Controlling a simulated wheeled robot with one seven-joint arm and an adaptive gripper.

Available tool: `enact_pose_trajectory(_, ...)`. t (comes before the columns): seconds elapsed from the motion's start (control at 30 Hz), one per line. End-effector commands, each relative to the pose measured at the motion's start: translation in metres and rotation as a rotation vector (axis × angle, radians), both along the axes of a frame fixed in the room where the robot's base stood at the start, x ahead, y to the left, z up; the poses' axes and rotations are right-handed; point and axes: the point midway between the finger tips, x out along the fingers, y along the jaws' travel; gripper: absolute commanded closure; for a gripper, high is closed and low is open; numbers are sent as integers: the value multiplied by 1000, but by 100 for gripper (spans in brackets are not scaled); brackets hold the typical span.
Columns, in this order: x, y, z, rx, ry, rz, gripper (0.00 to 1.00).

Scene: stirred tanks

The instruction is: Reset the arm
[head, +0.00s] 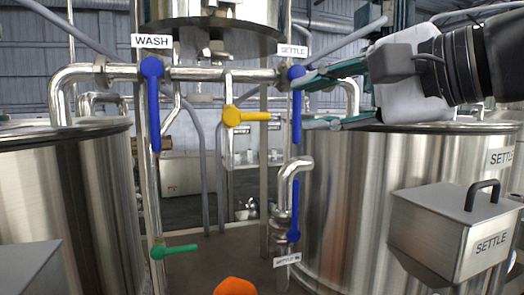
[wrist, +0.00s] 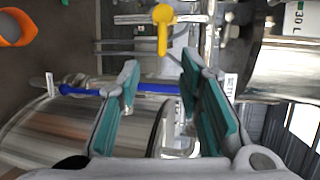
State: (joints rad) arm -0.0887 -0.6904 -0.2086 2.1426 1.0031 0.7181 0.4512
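My gripper (head: 306,103) comes in from the right in the head view, with grey fingers and teal pads. It is open, with a clear gap between the fingers, and holds nothing; the wrist view shows the same gap (wrist: 160,64). Its fingertips are close to the blue SETTLE valve handle (head: 297,130), which hangs straight down from the pipe. In the wrist view the blue handle (wrist: 150,87) runs crosswise, partly behind the left finger. I cannot tell whether a finger touches it.
A blue WASH handle (head: 154,110) hangs down at left. A yellow handle (head: 247,116) points right, and a green handle (head: 178,250) is lower left. Steel tanks stand left (head: 75,200) and right (head: 345,210). A SETTLE box (head: 430,220) and an orange object (head: 235,287) are lower.

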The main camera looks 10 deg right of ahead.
Motion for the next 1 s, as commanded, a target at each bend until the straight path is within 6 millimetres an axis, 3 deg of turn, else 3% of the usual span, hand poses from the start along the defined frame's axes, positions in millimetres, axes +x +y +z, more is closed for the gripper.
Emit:
enact_pose_trajectory(0.07, -2, 3, -14, -56, 12, 12, 67)
enact_pose_trajectory(0.17, -8, 7, -54, -224, 42, 51, 67)
enact_pose_trajectory(0.27, -23, 6, -113, -483, 89, 125, 67)
enact_pose_trajectory(0.4, -52, -10, -196, -872, 169, 273, 67)
enact_pose_trajectory(0.53, -78, -34, -248, -1161, 235, 413, 67)
enact_pose_trajectory(0.7, -99, -58, -279, -1372, 288, 532, 67)
enact_pose_trajectory(1.0, -103, -64, -285, -1417, 300, 558, 67)
